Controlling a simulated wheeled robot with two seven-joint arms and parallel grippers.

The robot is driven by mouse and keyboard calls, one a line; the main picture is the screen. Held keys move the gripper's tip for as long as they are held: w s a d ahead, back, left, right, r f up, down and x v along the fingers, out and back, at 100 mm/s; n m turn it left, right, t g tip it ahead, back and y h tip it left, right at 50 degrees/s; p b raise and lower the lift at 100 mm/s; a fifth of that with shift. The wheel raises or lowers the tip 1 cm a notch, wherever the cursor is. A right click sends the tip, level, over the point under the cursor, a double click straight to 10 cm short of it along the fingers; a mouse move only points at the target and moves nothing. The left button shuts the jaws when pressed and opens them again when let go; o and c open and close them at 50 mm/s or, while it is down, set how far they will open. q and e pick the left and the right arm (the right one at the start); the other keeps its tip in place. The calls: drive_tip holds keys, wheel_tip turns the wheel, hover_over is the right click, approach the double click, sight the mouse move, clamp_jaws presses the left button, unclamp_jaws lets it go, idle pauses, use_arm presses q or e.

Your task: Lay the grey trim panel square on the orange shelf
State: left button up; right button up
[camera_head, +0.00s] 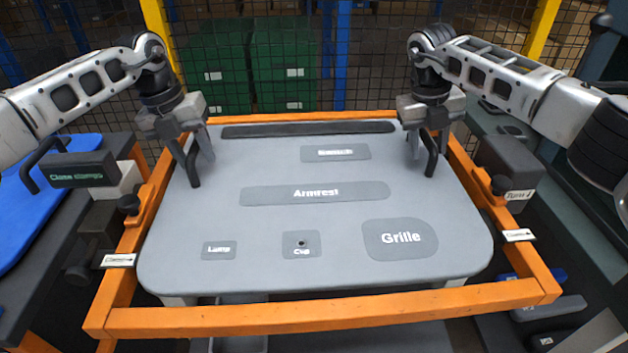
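The grey trim panel (330,225) lies flat within the orange shelf's frame (330,320), its edges looking roughly parallel to the rails. A gap shows between its front edge and the front rail. Pale supports show under its front corners. Its face has darker patches marked Armrest, Lamp, Cup and Grille, one upper patch with blurred lettering, and a dark strip along the back. My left gripper (201,172) is over the panel's back left side, fingers apart. My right gripper (422,166) is over its back right side, fingers apart. Whether the fingertips touch the panel is unclear.
Clamp-like fittings with white tags sit on the left rail (118,260) and right rail (518,235). A box labelled "Close clamps" (83,170) stands at the left beside a blue surface (40,205). Green crates (285,65) stand behind wire mesh at the back.

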use_arm(q)
clamp_jaws()
use_arm(e)
clamp_jaws()
idle(1.0)
